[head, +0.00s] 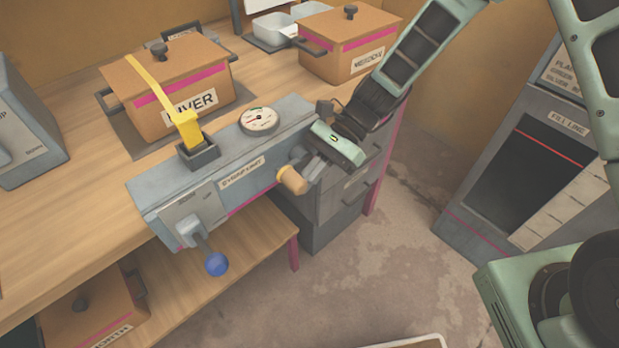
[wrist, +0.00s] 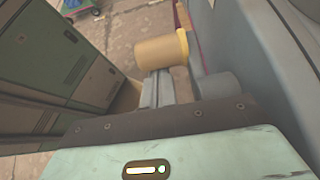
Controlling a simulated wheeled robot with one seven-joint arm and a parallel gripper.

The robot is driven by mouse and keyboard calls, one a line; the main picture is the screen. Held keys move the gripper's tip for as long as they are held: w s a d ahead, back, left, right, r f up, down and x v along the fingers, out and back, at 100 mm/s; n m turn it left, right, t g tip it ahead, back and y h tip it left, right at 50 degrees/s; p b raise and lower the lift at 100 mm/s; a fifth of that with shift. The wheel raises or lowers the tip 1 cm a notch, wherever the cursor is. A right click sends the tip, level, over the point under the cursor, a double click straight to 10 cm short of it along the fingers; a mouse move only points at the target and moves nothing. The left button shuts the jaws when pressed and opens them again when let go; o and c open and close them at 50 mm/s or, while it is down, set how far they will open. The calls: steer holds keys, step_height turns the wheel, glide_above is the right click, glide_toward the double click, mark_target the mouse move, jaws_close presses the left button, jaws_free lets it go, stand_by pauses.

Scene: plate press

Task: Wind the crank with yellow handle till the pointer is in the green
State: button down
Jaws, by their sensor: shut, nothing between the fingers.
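The crank's yellow handle (head: 292,181) sticks out from the front of the grey machine box (head: 160,197). It also shows in the wrist view (wrist: 162,51), just beyond my fingertips. My gripper (head: 311,176) is beside the handle, on its right in the head view. Its fingers (wrist: 155,88) are shut together with nothing between them; I cannot tell whether they touch the handle. The crank arm is mostly hidden. The round white dial (head: 259,121) on top of the box has small coloured marks; its pointer is too small to read surely.
A blue-knobbed lever (head: 216,263) hangs at the front. Brown pots (head: 180,75) (head: 350,40) stand behind. Grey drawers (head: 335,205) are below my gripper. Open floor (head: 370,270) lies right of the bench.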

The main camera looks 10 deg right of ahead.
steer(key=shift+r+g+y+p, duration=0.45)
steer(key=shift+g+y+p, duration=0.3)
steer(key=shift+y, duration=0.35)
